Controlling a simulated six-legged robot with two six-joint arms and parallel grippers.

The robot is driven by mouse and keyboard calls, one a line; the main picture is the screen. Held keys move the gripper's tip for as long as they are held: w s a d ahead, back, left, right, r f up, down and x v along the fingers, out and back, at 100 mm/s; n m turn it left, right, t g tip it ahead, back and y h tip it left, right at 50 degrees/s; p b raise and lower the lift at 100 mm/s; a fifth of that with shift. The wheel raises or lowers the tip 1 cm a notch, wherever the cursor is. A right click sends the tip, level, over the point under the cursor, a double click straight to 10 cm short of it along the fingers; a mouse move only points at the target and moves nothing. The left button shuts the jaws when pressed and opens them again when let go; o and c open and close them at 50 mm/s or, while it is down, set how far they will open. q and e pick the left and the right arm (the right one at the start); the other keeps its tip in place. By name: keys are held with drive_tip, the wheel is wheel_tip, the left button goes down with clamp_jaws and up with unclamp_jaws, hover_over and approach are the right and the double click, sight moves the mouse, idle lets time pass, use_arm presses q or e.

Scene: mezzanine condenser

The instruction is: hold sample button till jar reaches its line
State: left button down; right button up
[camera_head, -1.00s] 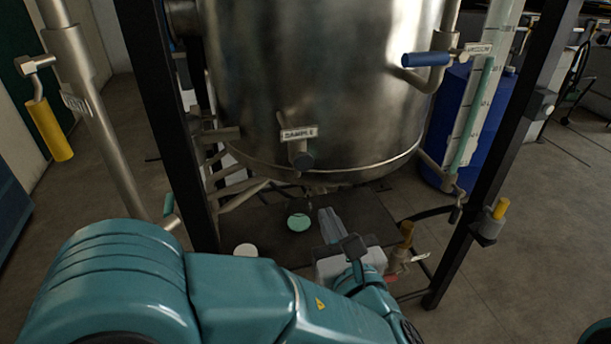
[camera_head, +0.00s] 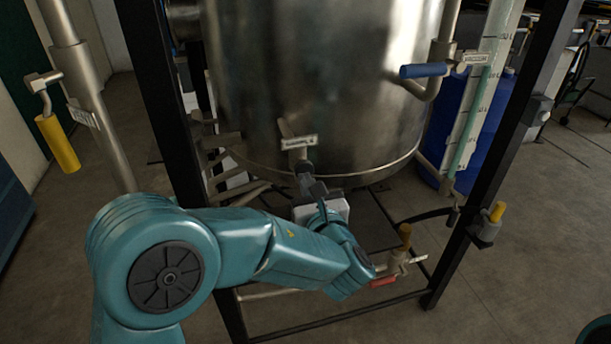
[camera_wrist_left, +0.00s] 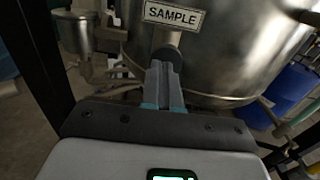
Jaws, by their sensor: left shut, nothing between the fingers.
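The dark round sample button (camera_head: 304,167) sits on the lower front of the steel vessel, under a label. In the left wrist view the label (camera_wrist_left: 173,15) reads SAMPLE and the button (camera_wrist_left: 167,57) shows just beyond my fingertips. My left gripper (camera_head: 307,181) is shut with nothing between its fingers. Its tips are at or very close to the button; I cannot tell whether they press it. The left wrist view shows the two fingers (camera_wrist_left: 163,82) together, pointing at the button. The jar is not visible; my arm and gripper cover the area below the vessel. My right gripper is not in view.
The steel vessel (camera_head: 320,80) fills the middle. Black frame posts stand left and right (camera_head: 490,150). A blue-handled valve (camera_head: 425,71), a graduated sight tube (camera_head: 470,120) and a blue drum (camera_head: 437,150) are at right. A yellow-handled valve (camera_head: 60,143) hangs at left.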

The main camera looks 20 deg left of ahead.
use_arm(q)
drive_tip(key=shift+w+a, duration=0.35)
drive_tip(key=shift+w, duration=0.15)
